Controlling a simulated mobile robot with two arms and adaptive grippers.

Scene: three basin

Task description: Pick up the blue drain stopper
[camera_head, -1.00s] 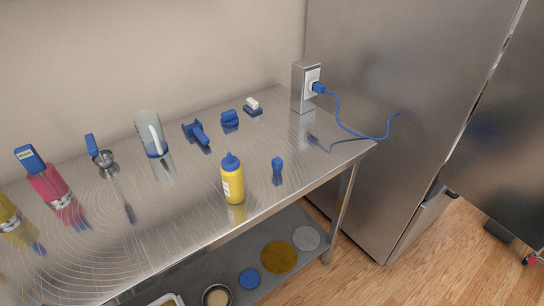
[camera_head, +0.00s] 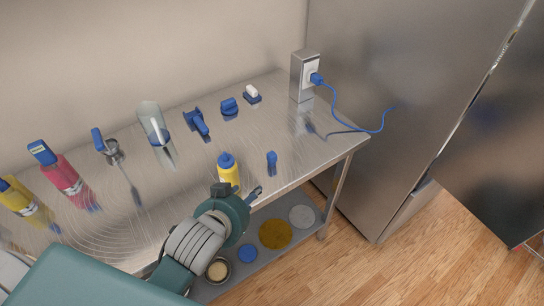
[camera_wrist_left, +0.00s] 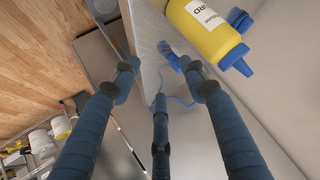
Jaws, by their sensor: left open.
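A small upright blue piece (camera_head: 271,162), which I take for the drain stopper, stands near the front right of the steel table; its exact type is hard to tell at this size. In the left wrist view it shows as a blue shape (camera_wrist_left: 168,54) beyond my fingers. My left gripper (camera_head: 255,192) is open and empty at the table's front edge, short of the blue piece and not touching it. Its fingers (camera_wrist_left: 158,76) are spread in the left wrist view. My right gripper is not in view.
A yellow mustard bottle (camera_head: 229,172) stands just left of the blue piece, close to my left gripper. A clear pitcher (camera_head: 155,125), a blue tool (camera_head: 197,122) and an outlet post (camera_head: 303,76) stand farther back. A blue cord (camera_head: 345,124) loops right of the post.

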